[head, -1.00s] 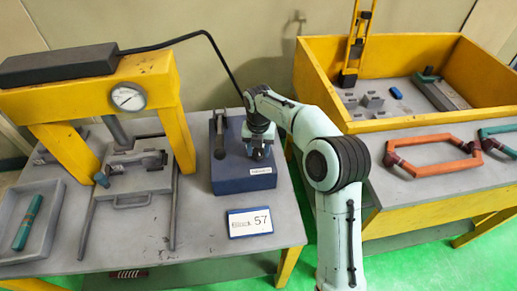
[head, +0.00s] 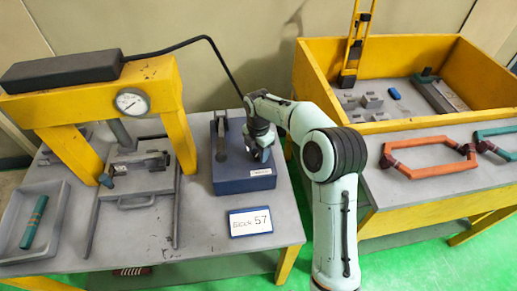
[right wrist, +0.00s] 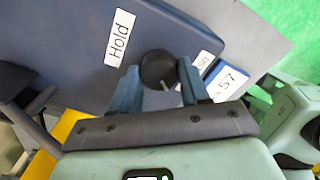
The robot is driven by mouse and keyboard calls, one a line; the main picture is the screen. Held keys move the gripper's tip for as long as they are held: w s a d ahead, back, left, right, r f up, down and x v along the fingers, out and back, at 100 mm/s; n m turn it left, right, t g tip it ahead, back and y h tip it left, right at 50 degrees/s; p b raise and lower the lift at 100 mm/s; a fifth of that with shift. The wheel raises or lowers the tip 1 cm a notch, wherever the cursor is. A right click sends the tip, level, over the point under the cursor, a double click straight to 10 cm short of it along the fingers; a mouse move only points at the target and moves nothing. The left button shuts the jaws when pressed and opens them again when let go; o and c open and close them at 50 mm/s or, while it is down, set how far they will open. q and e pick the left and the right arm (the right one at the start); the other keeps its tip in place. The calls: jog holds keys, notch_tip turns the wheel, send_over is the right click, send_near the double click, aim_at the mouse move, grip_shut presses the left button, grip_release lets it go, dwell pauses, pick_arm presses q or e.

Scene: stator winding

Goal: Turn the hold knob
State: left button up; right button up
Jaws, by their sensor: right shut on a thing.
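The hold knob (right wrist: 158,70) is a round dark knob with a pale pointer line, on a blue box (head: 240,182) in the middle of the grey table. A white "Hold" label (right wrist: 119,38) sits beside it in the right wrist view. My right gripper (right wrist: 158,88) has its two blue fingers on either side of the knob and is shut on it. In the head view my right gripper (head: 261,152) reaches down onto the box and hides the knob. My left gripper is not in view.
A lever (head: 221,140) stands on the box left of my gripper. A "57" card (head: 249,222) lies in front. A yellow press (head: 175,95) with a gauge stands left, beside a tray (head: 12,240). A yellow-walled bin (head: 415,47) is at the right.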

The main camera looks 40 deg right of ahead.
jog(key=m+p, duration=0.1)
jog(key=m, duration=0.5)
jog(key=shift+r, duration=0.1)
jog(key=m, duration=0.7)
jog(key=shift+m+p, duration=0.3)
jog(key=shift+m, duration=0.1)
jog(key=m, duration=1)
jog(key=shift+m, duration=0.4)
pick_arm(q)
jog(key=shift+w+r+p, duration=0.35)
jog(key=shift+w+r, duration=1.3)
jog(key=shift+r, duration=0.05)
pick_arm(e)
jog(key=shift+d+m, duration=0.1)
jog(key=shift+m, duration=1.6)
jog(key=o, duration=1.1)
jog(key=shift+c, duration=0.2)
